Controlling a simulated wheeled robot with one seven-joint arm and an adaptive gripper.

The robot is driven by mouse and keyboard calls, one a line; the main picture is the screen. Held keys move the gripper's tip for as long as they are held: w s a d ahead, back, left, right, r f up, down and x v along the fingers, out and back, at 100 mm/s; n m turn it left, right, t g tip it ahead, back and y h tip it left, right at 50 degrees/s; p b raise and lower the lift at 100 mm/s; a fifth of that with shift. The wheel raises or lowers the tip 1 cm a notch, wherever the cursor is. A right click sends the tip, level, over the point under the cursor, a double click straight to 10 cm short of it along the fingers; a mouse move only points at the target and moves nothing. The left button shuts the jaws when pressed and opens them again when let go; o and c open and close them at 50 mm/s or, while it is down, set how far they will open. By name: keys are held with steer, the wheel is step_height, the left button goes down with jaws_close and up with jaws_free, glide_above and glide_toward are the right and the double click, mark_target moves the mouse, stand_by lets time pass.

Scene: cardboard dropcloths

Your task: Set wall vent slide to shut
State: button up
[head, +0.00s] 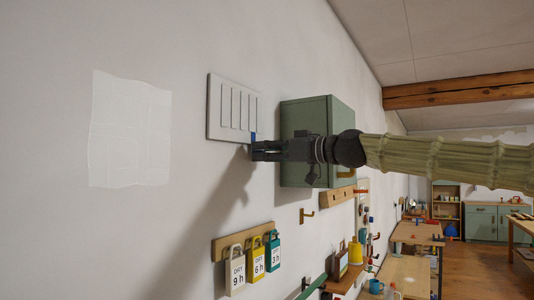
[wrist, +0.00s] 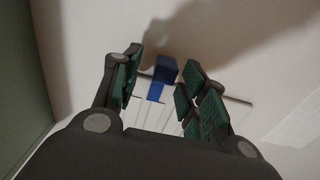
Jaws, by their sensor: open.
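The wall vent (head: 214,105) is a pale grey plate with several dark slits, mounted on the white wall. Its blue slide tab (head: 253,136) shows at the plate's lower right corner, partly hidden by my gripper. My gripper (head: 253,150) is at that corner with its fingers toward the wall. In the wrist view the blue tab (wrist: 165,70) stands between the green-padded fingers of my open gripper (wrist: 160,78). Gaps show on both sides of the tab, the right one smaller. Part of the vent's slits (wrist: 150,118) shows behind the fingers.
A green wall cabinet (head: 306,115) stands close to the right of the vent, behind my arm. A wooden rail (head: 228,243) with numbered tags hangs below. Hooks and a small shelf (head: 345,280) are at lower right. The wall left of the vent is clear except for a pale patch (head: 128,130).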

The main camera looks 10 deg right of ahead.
steer(key=v, duration=1.2)
steer(key=shift+w, duration=0.2)
steer(key=shift+d+f, duration=0.15)
